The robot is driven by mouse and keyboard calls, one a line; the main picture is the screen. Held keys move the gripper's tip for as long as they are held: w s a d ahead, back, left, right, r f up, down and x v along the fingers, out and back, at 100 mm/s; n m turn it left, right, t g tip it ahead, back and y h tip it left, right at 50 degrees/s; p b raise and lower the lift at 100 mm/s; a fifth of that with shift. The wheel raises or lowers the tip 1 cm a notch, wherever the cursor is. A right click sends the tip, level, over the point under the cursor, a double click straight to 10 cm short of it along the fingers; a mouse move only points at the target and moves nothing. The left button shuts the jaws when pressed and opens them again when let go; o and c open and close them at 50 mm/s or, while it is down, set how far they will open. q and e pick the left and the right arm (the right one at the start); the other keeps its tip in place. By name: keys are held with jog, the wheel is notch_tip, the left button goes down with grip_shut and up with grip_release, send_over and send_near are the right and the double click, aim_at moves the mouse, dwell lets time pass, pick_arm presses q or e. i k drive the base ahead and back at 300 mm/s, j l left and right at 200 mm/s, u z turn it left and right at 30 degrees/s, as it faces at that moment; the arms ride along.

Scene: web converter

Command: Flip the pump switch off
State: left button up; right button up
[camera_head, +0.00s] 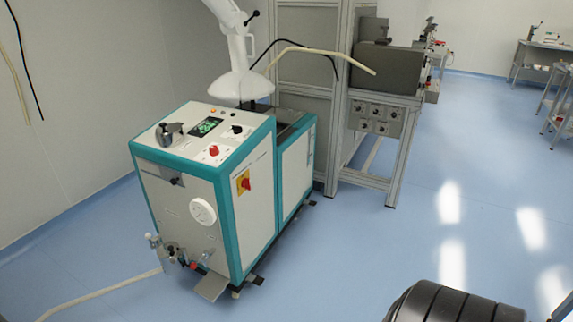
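A white and teal machine (255,215) stands on the floor left of centre. A red rotary switch on a yellow plate (243,182) is on its right side face. On its top panel are a red knob (214,150), a black knob (237,129) and a lit green display (206,127). No label can be read, so I cannot tell which of these is the pump switch, nor its setting. Neither of my grippers is in view.
A white jointed arm hood (240,82) comes down behind the machine's top. A grey metal frame (395,150) with a dark box stands behind to the right. A pale hose (100,289) lies on the floor at front left.

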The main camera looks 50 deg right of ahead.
aim_at(238, 130)
jog(key=z, duration=1.65)
jog(key=i+j+z, duration=0.15)
jog(key=j+z, duration=0.15)
jog(key=i+j+z, duration=0.15)
jog(key=j+z, duration=0.2)
jog(key=i+j+z, duration=0.1)
jog(key=j+z, duration=0.5)
jog(key=i+j, duration=0.1)
jog(key=j, duration=0.6)
jog(key=i+j+z, duration=0.1)
jog(key=j, duration=0.6)
